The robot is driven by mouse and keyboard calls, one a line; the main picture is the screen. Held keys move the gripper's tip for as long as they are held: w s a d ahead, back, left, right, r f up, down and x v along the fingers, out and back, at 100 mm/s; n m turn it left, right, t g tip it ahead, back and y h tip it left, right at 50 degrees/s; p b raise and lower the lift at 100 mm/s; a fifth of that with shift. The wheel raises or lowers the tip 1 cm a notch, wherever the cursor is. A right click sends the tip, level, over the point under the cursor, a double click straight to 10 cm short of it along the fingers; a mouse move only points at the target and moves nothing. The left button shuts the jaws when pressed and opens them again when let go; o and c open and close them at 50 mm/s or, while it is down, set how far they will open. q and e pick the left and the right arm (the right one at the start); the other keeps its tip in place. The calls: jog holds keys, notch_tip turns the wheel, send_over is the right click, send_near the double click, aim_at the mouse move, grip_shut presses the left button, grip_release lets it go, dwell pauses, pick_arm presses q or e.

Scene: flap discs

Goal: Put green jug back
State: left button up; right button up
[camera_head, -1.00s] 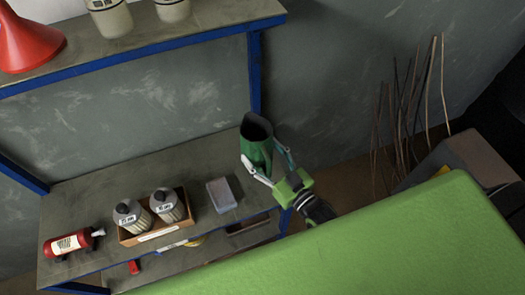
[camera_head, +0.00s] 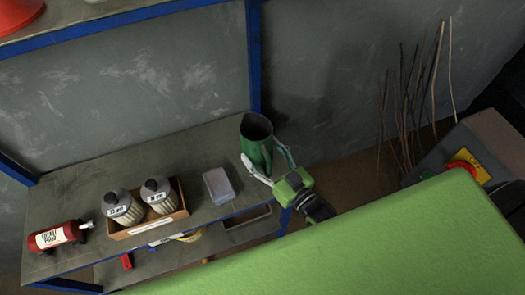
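The green jug (camera_head: 256,146) is upright at the right end of the grey shelf (camera_head: 205,147), close to the blue post. Its dark open top faces up. A gripper (camera_head: 268,168) reaches it from the lower right, with one finger on each side of the jug's body. The fingers look closed against the jug. Its arm comes in from the right, so I take it as my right gripper. Whether the jug's base rests on the shelf is hard to tell. My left gripper is not in the picture.
On the shelf are a grey block (camera_head: 218,186), a cardboard box (camera_head: 150,222) with two bottles, and a red extinguisher-like bottle (camera_head: 60,236). A blue post (camera_head: 253,60) rises behind the jug. A large green surface of my body fills the lower right. Thin rods (camera_head: 415,110) stand at the right.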

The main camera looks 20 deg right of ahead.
jog(key=shift+f+b, duration=0.45)
dwell(0.3)
jog(key=o, duration=1.7)
jog(key=shift+f, duration=0.15)
jog(key=v, duration=1.2)
jog(key=shift+s, duration=0.1)
